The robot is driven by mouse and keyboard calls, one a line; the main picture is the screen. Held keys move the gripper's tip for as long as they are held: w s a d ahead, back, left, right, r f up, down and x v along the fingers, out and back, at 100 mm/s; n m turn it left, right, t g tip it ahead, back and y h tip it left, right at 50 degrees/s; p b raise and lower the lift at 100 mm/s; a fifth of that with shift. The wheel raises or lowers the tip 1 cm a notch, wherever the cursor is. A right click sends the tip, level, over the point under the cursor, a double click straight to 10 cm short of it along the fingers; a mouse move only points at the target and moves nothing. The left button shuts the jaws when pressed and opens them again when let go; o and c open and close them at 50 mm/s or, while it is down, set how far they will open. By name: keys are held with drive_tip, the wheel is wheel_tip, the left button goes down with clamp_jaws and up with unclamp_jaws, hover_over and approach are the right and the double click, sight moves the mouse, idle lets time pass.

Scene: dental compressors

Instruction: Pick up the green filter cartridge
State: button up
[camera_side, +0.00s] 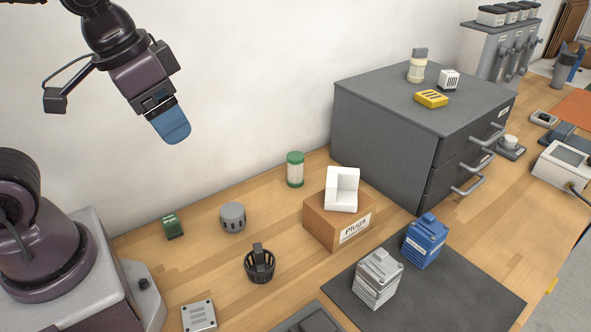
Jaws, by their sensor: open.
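The filter cartridge with green ends (295,170) stands upright on the wooden table near the wall, left of the grey cabinet. It is a small cylinder with a pale body and a green top. My gripper (175,132), with blue fingers, is high up at the upper left, in front of the white wall. It is open and empty, well above and to the left of the cartridge. The gap between its fingers is hidden from this side.
A cardboard box (322,226) labelled "Plugs", with a white angled piece (342,190) on it, stands right of the cartridge. A grey slotted cap (233,217), green block (173,226) and dark basket (260,265) lie nearer. The grey cabinet (385,140) rises behind.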

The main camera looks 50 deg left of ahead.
drive_tip(key=w+a+f+m+g+y, duration=0.4)
drive_tip(key=w+a+f+m+y, duration=0.1)
drive_tip(key=w+f, duration=0.4)
drive_tip(key=m+t+y, duration=0.7)
drive_tip(key=m+t, duration=0.1)
drive_tip(key=m, duration=1.1)
hover_over(296, 157)
drive_tip(key=s+d, duration=0.1)
drive_tip(key=d, duration=0.1)
wheel_tip(296, 157, down, 9)
drive_tip(key=shift+g+h, duration=0.3)
wheel_tip(296, 157, down, 8)
drive_tip(key=shift+s+a+r, duration=0.1)
drive_tip(key=shift+r, duration=0.15)
drive_tip(key=shift+x, duration=1.4)
drive_tip(key=shift+r, duration=0.25)
drive_tip(key=c, duration=1.1)
